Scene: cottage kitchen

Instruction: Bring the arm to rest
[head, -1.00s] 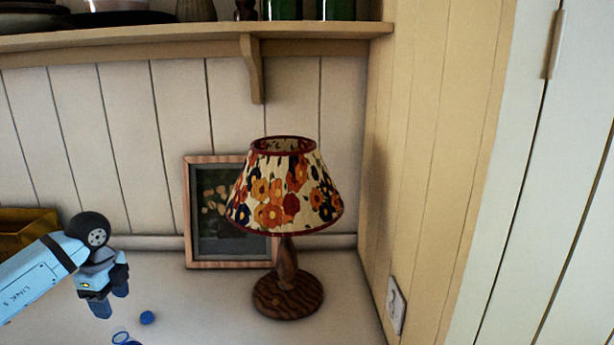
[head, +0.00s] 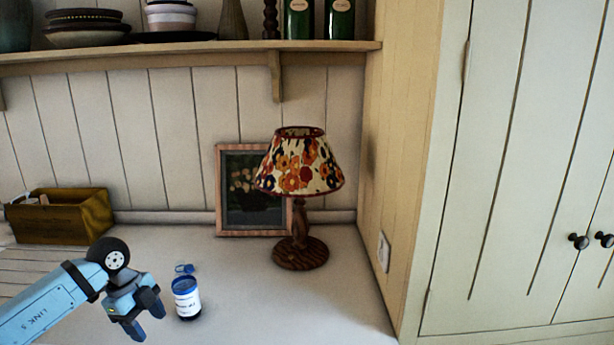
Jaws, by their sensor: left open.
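My left arm comes in from the lower left, and its left gripper (head: 146,322) points down over the pale counter. Its two blue fingers are apart with nothing seen between them. A small jar (head: 187,306) with a white label and a blue rim stands upright just right of the gripper, apart from it. A small blue lid (head: 184,269) lies on the counter behind the jar. My right gripper is not in view.
A floral-shaded lamp (head: 299,170) stands in the corner before a picture frame (head: 222,195). A wooden box (head: 70,219) sits at the back left. A shelf (head: 200,52) with dishes and bottles hangs above. Counter right of the jar is clear.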

